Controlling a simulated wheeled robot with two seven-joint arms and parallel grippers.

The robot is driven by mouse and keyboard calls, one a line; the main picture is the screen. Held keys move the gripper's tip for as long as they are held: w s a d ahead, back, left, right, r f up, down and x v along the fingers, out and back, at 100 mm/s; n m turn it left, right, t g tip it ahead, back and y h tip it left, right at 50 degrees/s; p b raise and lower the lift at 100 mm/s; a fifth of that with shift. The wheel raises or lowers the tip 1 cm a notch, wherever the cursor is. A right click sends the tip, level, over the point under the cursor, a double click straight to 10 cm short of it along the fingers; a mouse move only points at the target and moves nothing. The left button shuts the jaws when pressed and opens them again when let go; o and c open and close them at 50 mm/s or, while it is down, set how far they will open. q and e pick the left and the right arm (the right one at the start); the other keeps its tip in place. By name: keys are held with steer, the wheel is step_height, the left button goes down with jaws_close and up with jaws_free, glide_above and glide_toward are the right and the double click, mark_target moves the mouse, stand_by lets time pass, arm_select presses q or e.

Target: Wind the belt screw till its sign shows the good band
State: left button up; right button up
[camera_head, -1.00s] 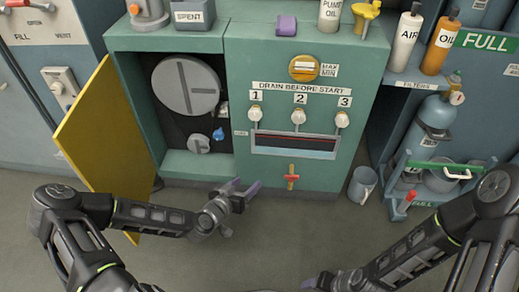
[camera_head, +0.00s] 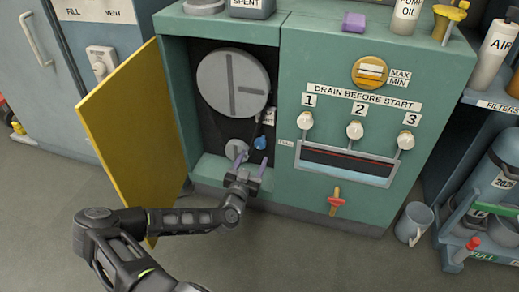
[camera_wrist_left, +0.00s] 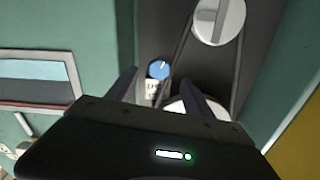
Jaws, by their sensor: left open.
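A small blue knob (camera_head: 259,143), which I take for the belt screw, sits in the open dark bay beside the belt. A small pale sign (camera_head: 269,117) is just above it, too small to read. My left gripper (camera_head: 251,161) is open and empty at the bay's lower front, fingers pointing in towards the knob. In the left wrist view the knob (camera_wrist_left: 158,69) shows beyond and between the spread fingers (camera_wrist_left: 161,84), with the sign (camera_wrist_left: 153,88) beside it. I see no contact. My right gripper is out of view.
A large grey pulley (camera_head: 233,83) and a small pulley (camera_head: 236,151) carry the belt. The yellow door (camera_head: 130,135) stands open at left. The green front (camera_head: 310,190) with its red-handled valve (camera_head: 336,202) is at right.

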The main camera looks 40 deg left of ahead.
mark_target(259, 146)
arm_select(q)
steer(key=b+x, duration=0.2)
steer(key=x, duration=0.4)
steer(key=shift+f, duration=0.15)
steer(key=shift+w+a, duration=0.1)
steer(key=shift+w, duration=0.15)
steer(key=shift+c, duration=0.6)
steer(key=c, duration=1.2)
